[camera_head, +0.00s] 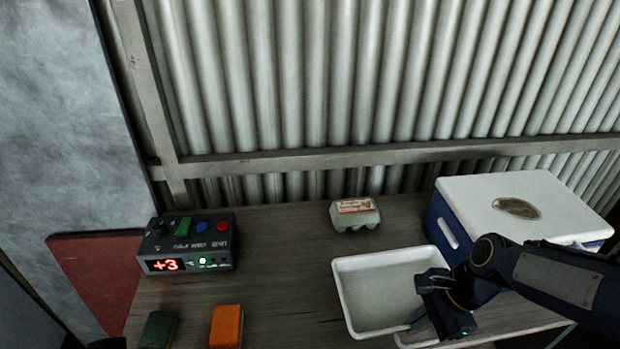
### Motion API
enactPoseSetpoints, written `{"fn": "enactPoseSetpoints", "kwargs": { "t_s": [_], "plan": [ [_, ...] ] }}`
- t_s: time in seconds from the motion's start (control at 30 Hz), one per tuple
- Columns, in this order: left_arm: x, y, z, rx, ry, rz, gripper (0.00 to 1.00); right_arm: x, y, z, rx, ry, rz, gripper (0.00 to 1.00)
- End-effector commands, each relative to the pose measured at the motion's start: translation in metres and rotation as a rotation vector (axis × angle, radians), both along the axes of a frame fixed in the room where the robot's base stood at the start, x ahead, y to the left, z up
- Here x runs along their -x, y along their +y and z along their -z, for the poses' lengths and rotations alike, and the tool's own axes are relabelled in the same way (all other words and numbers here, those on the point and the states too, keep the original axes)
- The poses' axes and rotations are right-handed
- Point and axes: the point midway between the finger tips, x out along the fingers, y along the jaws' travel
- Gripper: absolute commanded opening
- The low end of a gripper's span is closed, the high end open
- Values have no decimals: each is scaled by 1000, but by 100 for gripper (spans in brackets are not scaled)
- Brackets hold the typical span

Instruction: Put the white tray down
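The white tray (341,290) is an empty, shallow rectangular tray at the lower middle right, over the wooden table. It looks about level; I cannot tell whether its underside touches the table. My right gripper (418,325) comes in from the right and is at the tray's near right rim. It appears shut on that rim, with one grey finger showing on the inner side and the other hidden. My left gripper cannot be made out in this view.
A blue cooler with a white lid (485,190) stands right of the tray. An egg carton (355,214) sits behind it. A control box (188,244) reading +3, an orange block (226,326) and a green block (157,330) are left. The table (280,270) is clear between.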

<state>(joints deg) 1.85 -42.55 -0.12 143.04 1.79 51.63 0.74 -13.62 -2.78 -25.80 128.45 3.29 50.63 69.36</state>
Motion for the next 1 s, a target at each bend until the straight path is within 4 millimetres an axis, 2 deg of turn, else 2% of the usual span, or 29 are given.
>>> {"fn": "enactPoseSetpoints", "kwargs": {
  "t_s": [0.17, 0.27, 0.5, 0.7, 0.83, 1.0],
  "plan": [
    [0, 0, 0, 0, 0, 0, 0, -35, -5, 13, 4, 11, -275, 0],
    [0, 0, 0, 0, 0, 0, 0, -61, -5, 25, 1, 11, -502, 0],
    [0, 0, 0, 0, 0, 0, 0, -112, 8, 69, 1, 8, -1057, 0],
    [0, 0, 0, 0, 0, 0, 0, -134, 20, 101, 1, 5, -1355, 0],
    [0, 0, 0, 0, 0, 0, 0, -139, 22, 110, 1, 1, -1435, 0],
    [0, 0, 0, 0, 0, 0, 0, -140, 23, 111, 3, -2, -1452, 0]
  ]
}}
